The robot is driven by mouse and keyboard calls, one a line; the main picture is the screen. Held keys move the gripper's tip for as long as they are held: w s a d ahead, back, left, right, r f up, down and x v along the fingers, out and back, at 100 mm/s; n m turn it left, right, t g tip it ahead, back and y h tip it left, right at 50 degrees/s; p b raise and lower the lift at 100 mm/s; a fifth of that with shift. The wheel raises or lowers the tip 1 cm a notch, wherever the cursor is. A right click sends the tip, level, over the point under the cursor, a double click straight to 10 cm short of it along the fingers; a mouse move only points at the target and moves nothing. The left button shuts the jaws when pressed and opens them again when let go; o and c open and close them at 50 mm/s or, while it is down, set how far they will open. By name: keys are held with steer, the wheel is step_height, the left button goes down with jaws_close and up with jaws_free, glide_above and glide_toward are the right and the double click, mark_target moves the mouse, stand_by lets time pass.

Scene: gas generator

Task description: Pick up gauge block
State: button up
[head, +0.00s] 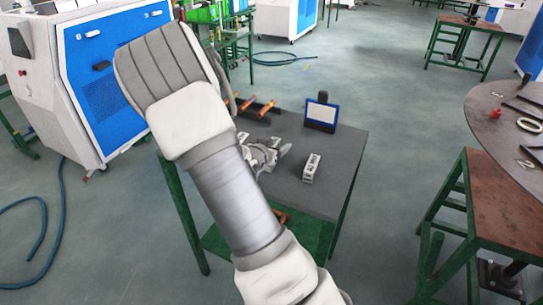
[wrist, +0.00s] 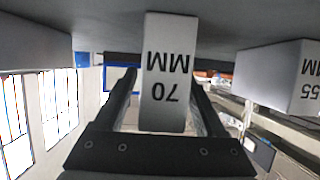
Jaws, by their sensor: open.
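A grey-white gauge block marked 70 MM (wrist: 168,75) stands between the two fingers of my gripper (wrist: 163,78) in the wrist view, where the picture is upside down. The fingers are open on either side of it. I cannot tell whether either finger touches it. A second block marked 55 MM (wrist: 290,78) is at the right, and another pale block (wrist: 30,45) is at the left, both outside the fingers. In the head view my gripper (head: 268,155) is low over the dark tabletop, largely hidden by my arm, and the 70 MM block cannot be made out.
The dark-topped, green-legged table (head: 340,150) also holds a pale slotted block (head: 311,168), a blue-framed screen (head: 322,113) and copper-coloured parts (head: 262,108). A round table (head: 500,130) is at the right, and a blue-and-white machine (head: 100,70) at the left.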

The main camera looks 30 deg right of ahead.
jaws_close()
stand_by(0.3)
steer(key=shift+r, duration=0.1)
stand_by(1.0)
